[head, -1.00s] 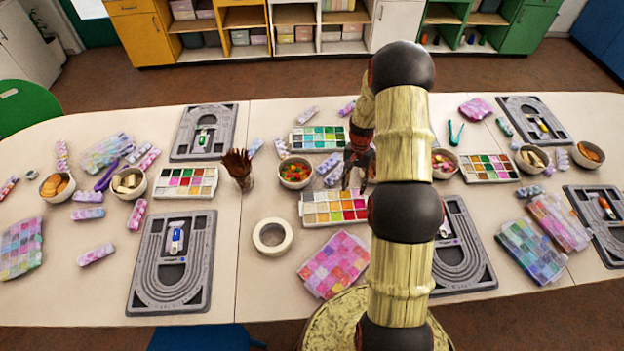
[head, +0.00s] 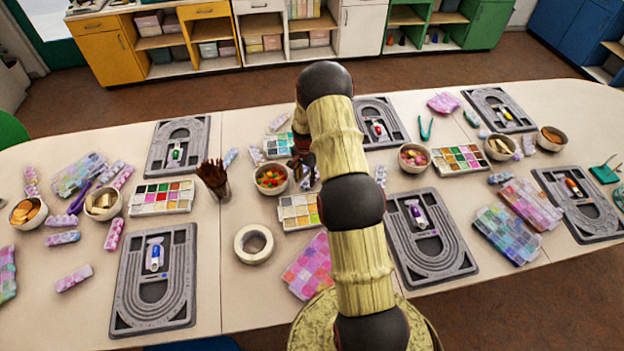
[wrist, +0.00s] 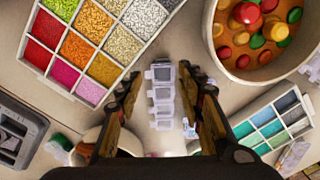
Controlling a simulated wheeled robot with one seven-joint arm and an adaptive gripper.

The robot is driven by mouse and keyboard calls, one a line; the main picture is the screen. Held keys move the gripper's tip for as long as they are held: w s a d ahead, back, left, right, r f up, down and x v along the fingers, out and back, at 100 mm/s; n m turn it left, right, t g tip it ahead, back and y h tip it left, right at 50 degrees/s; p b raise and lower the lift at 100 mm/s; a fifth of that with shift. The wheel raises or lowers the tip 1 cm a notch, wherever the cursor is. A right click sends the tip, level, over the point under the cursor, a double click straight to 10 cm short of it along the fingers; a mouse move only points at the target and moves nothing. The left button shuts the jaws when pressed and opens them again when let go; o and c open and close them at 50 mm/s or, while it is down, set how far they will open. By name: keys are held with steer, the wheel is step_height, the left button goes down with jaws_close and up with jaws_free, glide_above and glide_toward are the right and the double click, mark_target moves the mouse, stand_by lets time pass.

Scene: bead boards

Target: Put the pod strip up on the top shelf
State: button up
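A pale, whitish pod strip (wrist: 162,98) lies on the table in the middle of the wrist view, its row of small boxes running away from me. My gripper (wrist: 163,78) is open, with one finger on each side of the strip and gaps between; it holds nothing. In the head view my gripper (head: 303,158) is over the table beside the candy bowl, and a strip (head: 308,181) under it is partly hidden by my arm. Open shelves (head: 262,24) stand along the back wall; their upper boards are cut off at the frame's top.
The bowl of red, yellow and green pieces (head: 270,178) is close beside the gripper. A warm-coloured bead tray (wrist: 88,42) and a teal one (wrist: 268,122) flank it. A brush cup (head: 215,180), tape roll (head: 253,244) and grey bead boards (head: 155,275) crowd the table.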

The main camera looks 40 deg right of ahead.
mark_target(306, 185)
steer(key=shift+f, duration=2)
steer(key=shift+c, duration=0.8)
steer(key=c, duration=0.8)
steer(key=shift+r, duration=0.1)
